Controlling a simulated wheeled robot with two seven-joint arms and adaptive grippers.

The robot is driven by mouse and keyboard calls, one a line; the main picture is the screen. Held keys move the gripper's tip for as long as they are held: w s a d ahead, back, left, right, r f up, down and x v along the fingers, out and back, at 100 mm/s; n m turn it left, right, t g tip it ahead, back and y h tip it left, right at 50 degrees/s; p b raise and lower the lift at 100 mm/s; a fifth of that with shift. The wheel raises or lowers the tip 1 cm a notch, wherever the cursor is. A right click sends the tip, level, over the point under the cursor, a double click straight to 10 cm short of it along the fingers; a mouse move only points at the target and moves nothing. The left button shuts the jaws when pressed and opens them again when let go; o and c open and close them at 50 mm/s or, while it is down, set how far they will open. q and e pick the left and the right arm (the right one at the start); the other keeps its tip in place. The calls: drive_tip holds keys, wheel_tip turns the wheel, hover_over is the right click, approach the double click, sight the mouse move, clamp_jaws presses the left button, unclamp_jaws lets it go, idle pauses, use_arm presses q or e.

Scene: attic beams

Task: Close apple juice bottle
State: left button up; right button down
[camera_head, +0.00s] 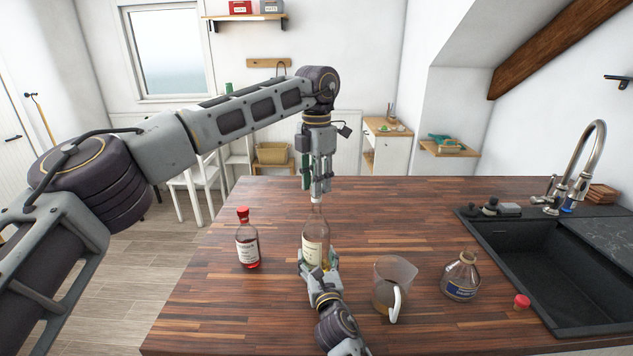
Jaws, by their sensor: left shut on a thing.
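The apple juice bottle (316,239), clear with a pale label, stands upright near the middle of the wooden counter. My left gripper (317,191) points straight down above it. It is shut on a small white cap (316,200) at the top of the bottle's neck. I cannot tell whether the cap touches the mouth. My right gripper (318,264) comes from the front, with its fingers on both sides of the bottle's lower part, shut on it. The gripper hides part of the base.
A red-capped bottle (247,240) stands to the left. A red cap (521,301) lies near the black sink (480,262). The back of the counter (400,205) is clear.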

use_arm(q)
drive_tip(key=m, duration=0.4)
drive_tip(key=o, duration=0.7)
drive_tip(key=shift+c, duration=0.2)
drive_tip(key=shift+r, duration=0.15)
drive_tip(key=shift+r, duration=2.1)
drive_tip(key=shift+c, duration=0.2)
